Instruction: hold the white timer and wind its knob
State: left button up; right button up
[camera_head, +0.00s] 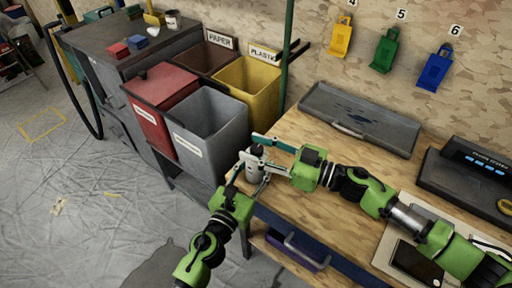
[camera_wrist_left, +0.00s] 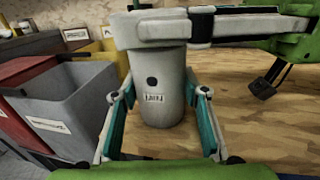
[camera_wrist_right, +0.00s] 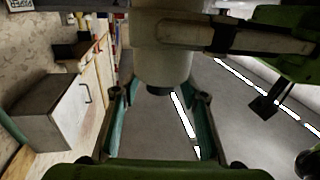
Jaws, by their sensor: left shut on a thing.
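The white timer (camera_head: 253,174) is a pale upright cylinder with a dark top, held just off the table's left edge. In the left wrist view the timer (camera_wrist_left: 160,98) shows a small label and a dark dot. My left gripper (camera_head: 244,176) is shut on its body from below. My right gripper (camera_head: 254,148) comes from the right with its fingers spread around the timer's upper end. In the right wrist view the timer (camera_wrist_right: 163,62) hangs between these fingers, and the left gripper's finger crosses it. The knob is mostly hidden.
The wooden table (camera_head: 290,195) holds a grey tray (camera_head: 362,118) at the back and a dark device (camera_head: 480,165) at the right. A grey bin (camera_head: 207,135), a red bin (camera_head: 160,92) and a yellow bin (camera_head: 247,90) stand left of it. Table between tray and right arm is clear.

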jog(key=shift+a, duration=0.1)
grip_shut()
jog(key=shift+m+t, duration=0.3)
jog(key=m+t+h, duration=0.4)
jog(key=t, duration=0.1)
jog(key=shift+a+r+h, duration=0.1)
jog(key=shift+a+h, duration=0.05)
jog(key=shift+h, duration=0.15)
jog(key=shift+r+m+t+h, duration=0.1)
jog(key=shift+m+t+h, duration=2)
jog(key=shift+h, duration=0.7)
jog(key=shift+w+d+m+h, duration=0.1)
jog(key=shift+d+m+h, duration=0.1)
jog(key=shift+m+h, duration=0.25)
grip_release()
